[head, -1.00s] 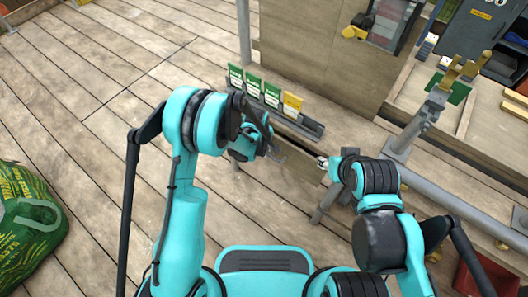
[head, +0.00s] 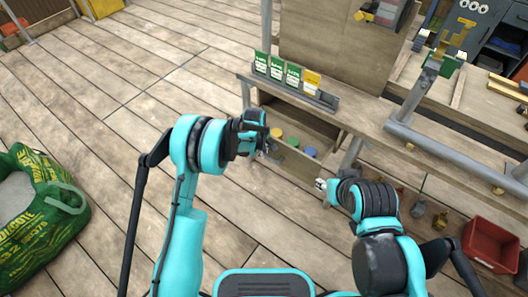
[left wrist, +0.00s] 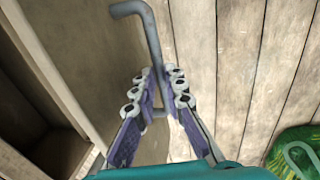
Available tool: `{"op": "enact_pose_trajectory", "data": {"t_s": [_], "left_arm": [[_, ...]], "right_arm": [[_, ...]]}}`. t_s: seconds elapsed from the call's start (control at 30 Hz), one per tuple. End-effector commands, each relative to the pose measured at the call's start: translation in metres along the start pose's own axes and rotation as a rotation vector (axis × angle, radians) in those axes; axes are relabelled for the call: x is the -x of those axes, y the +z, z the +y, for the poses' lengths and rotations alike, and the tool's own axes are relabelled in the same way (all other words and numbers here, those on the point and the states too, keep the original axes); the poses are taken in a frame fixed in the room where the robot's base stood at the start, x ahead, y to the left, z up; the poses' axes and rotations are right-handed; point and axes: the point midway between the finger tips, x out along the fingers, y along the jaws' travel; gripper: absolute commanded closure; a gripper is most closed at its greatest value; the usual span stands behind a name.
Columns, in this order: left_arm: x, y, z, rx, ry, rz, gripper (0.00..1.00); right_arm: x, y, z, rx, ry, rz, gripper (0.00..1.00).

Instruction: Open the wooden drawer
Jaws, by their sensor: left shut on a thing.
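The wooden drawer (head: 296,166) under the bench stands pulled out in the head view, with several jars with yellow, green and blue lids (head: 294,144) inside. Its front panel (left wrist: 95,50) is at the left of the left wrist view, with part of the open inside beside it. A grey bar handle (left wrist: 152,45) is fixed to the front. My left gripper (head: 272,150) is at the drawer front, shut on the handle, with its purple fingers (left wrist: 161,88) on both sides of the bar. My right gripper (head: 321,185) is right of the drawer, apart from it; its jaws are too small to judge.
Green and yellow seed packets (head: 285,72) stand in a rack on the bench edge above the drawer. A red bin (head: 490,243) and several small items lie on the floor at right. A green sack (head: 40,205) lies at far left. The plank floor between is clear.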

Motion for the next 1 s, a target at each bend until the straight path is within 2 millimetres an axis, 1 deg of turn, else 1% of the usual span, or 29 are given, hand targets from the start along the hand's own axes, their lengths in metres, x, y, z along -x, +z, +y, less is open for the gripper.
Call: {"op": "enact_pose_trajectory", "data": {"t_s": [0.2, 0.53, 0.57, 0.6, 0.87, 1.0], "left_arm": [[0.001, 0.000, -0.004, 0.000, 0.001, 0.000, 1.00], [0.001, -0.001, -0.004, 0.000, 0.001, 0.001, 1.00], [0.001, -0.001, -0.004, 0.000, 0.001, 0.001, 0.81], [0.001, -0.001, -0.004, 0.000, 0.001, 0.001, 0.80], [0.002, 0.000, -0.004, 0.000, 0.000, 0.000, 0.80], [0.012, 0.000, -0.004, 0.000, 0.000, 0.000, 0.80]], "right_arm": [[0.000, 0.000, 0.000, 0.000, 0.000, 0.000, 0.60], [0.000, 0.000, 0.000, 0.000, 0.000, 0.000, 0.60], [0.000, 0.000, 0.000, 0.000, 0.000, 0.000, 0.60], [0.000, 0.000, 0.000, 0.000, 0.000, 0.000, 0.60], [0.000, 0.000, 0.000, 0.000, 0.000, 0.000, 0.60], [0.000, 0.000, 0.000, 0.000, 0.000, 0.000, 0.60]]}}
